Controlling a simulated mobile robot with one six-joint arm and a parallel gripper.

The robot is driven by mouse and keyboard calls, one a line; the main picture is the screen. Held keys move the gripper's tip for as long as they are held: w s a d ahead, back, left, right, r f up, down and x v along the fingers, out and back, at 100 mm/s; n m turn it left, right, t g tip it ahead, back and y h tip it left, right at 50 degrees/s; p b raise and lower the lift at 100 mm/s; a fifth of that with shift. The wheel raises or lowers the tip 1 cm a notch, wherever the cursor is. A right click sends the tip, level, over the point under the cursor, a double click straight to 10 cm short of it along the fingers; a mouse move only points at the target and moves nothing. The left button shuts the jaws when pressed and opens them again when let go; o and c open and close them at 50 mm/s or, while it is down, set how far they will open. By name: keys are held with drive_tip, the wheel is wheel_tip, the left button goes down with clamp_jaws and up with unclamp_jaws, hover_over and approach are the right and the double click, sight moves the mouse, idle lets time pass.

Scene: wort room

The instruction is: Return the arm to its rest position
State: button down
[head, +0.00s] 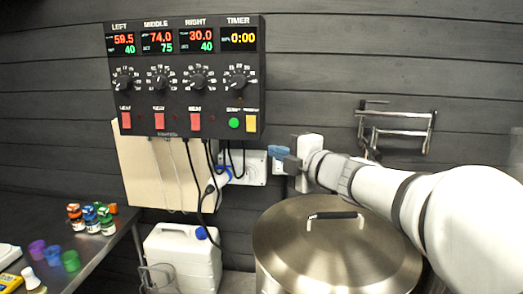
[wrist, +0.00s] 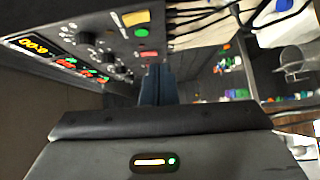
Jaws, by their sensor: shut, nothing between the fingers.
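My gripper (head: 284,158) is at the end of my white arm, in front of the dark wall in the head view. It is a little right of and below the black control panel (head: 187,78) and above the lidded steel kettle (head: 337,244). In the wrist view the blue fingers of my gripper (wrist: 157,72) are together with nothing between them. The panel (wrist: 85,38) appears tilted at the upper left there. Its displays read 59.5, 74.0, 30.0 and timer 0:00 in the head view.
A metal bench (head: 100,250) at left holds several coloured jars and cups. A white canister (head: 182,256) stands between bench and kettle. Black cables (head: 208,190) hang below the panel. A metal wall rack (head: 395,130) is behind my arm.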

drive_tip(key=shift+s+d+f, duration=0.1)
drive_tip(key=shift+s+d, duration=0.15)
drive_tip(key=s+d+f+m+g+h, duration=0.2)
drive_tip(key=s+d+f+m+h, duration=0.4)
drive_tip(key=d+f+m+h, duration=0.8)
drive_tip(key=s+a+f+m+g+y, duration=0.2)
drive_tip(key=s+a+f+m+g, duration=0.1)
drive_tip(key=s, duration=0.6)
drive_tip(key=s+a+f+m+g+y, duration=0.2)
drive_tip(key=s+a+f+m+g, duration=0.2)
drive_tip(key=s+f+m+g, duration=0.1)
drive_tip(key=s+m+g, duration=0.1)
drive_tip(key=s+m, duration=0.1)
drive_tip(key=s, duration=0.1)
drive_tip(key=shift+s+a+f, duration=0.3)
drive_tip(key=shift+s+f, duration=0.05)
drive_tip(key=shift+s, duration=0.05)
